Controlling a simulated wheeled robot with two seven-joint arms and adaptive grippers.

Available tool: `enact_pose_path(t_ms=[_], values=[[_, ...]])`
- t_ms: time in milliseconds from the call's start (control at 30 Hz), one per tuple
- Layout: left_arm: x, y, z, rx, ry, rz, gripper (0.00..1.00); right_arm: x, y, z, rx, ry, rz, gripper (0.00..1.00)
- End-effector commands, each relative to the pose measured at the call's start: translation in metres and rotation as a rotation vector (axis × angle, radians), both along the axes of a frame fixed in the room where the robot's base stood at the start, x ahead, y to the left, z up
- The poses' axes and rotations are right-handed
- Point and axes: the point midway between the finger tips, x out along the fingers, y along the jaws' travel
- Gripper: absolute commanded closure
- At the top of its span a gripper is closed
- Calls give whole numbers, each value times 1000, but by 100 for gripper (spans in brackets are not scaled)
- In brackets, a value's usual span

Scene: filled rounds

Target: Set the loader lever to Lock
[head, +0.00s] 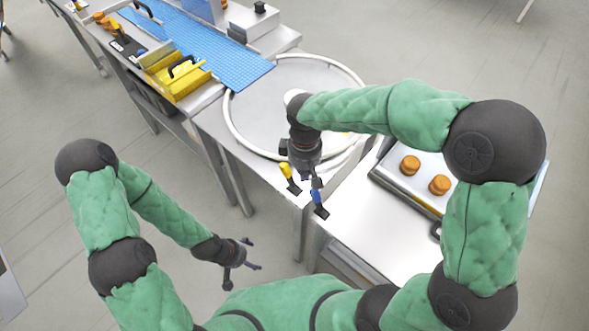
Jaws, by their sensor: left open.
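I cannot tell for certain which part is the loader lever, and no Lock mark is legible. My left gripper (245,276) is open and empty, low over the floor in front of the benches, well away from both. My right gripper (309,204) hangs near the front bench corner.
A blue conveyor (215,55) runs behind the yellow unit to a round plate (285,95) with a white rim. At right, a tray (385,183) holds orange-brown rounds (440,185) on a white bench (365,230). Floor between my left arm and the benches is clear.

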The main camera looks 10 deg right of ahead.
Motion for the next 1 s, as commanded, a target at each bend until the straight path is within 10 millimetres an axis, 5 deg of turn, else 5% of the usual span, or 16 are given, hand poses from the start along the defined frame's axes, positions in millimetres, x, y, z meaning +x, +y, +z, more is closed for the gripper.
enact_pose_path(t_ms=[167, 567, 1000], values=[[-1, 0, 1, 0, 1, 0, 17, 0, -3, 14, -22, -6, 14, 100], [-1, 0, 0, 0, 2, -1, 17, 0, -3, 10, -23, -4, 15, 100], [0, 0, -19, 0, 1, 0, 17, -4, -6, -56, -24, -2, 14, 100]])
